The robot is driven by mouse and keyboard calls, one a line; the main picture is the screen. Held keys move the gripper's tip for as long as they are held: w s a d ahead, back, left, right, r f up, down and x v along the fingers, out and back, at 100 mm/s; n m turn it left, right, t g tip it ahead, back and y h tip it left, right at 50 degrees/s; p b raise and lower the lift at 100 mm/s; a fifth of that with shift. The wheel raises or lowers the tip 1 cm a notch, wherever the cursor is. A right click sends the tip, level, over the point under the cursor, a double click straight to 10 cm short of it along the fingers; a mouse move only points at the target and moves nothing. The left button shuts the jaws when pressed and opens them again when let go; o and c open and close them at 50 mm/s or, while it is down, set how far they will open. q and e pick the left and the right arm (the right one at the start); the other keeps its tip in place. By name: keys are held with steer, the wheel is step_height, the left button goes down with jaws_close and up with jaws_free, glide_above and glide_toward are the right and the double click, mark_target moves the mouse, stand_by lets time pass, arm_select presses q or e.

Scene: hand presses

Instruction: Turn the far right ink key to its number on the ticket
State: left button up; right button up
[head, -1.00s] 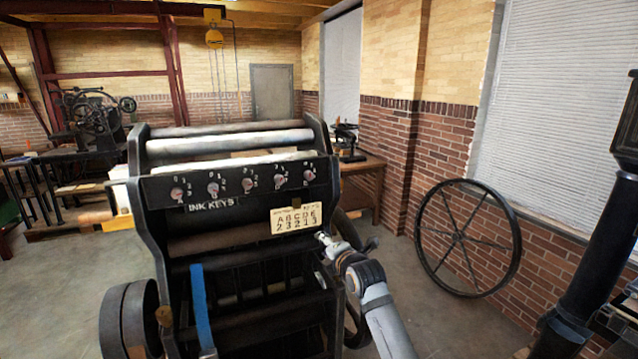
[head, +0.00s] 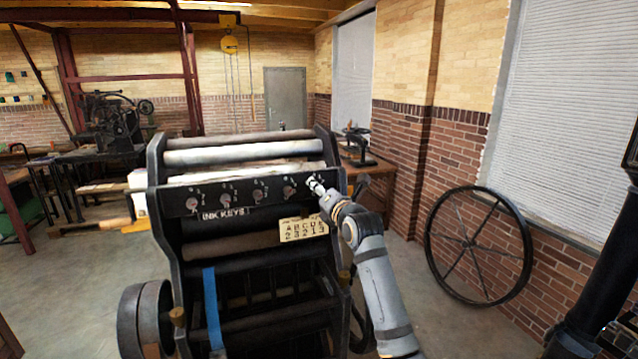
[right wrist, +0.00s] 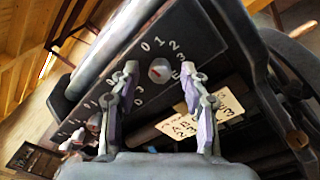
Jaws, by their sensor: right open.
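In the head view the right gripper (head: 315,185) covers this key. The cream ticket (head: 303,229) hangs below the panel; its letters A to E stand over 2 3 2 1 3. My left gripper is out of view.
Other ink keys (head: 225,199) sit in a row to the left on the panel. Rollers (head: 240,152) lie above it. A blue strap (head: 212,310) hangs down the press front. A spoked wheel (head: 479,245) leans at the right wall.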

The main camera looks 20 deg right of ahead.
steer(key=shift+w, duration=0.55)
steer(key=shift+c, duration=0.3)
jaws_close()
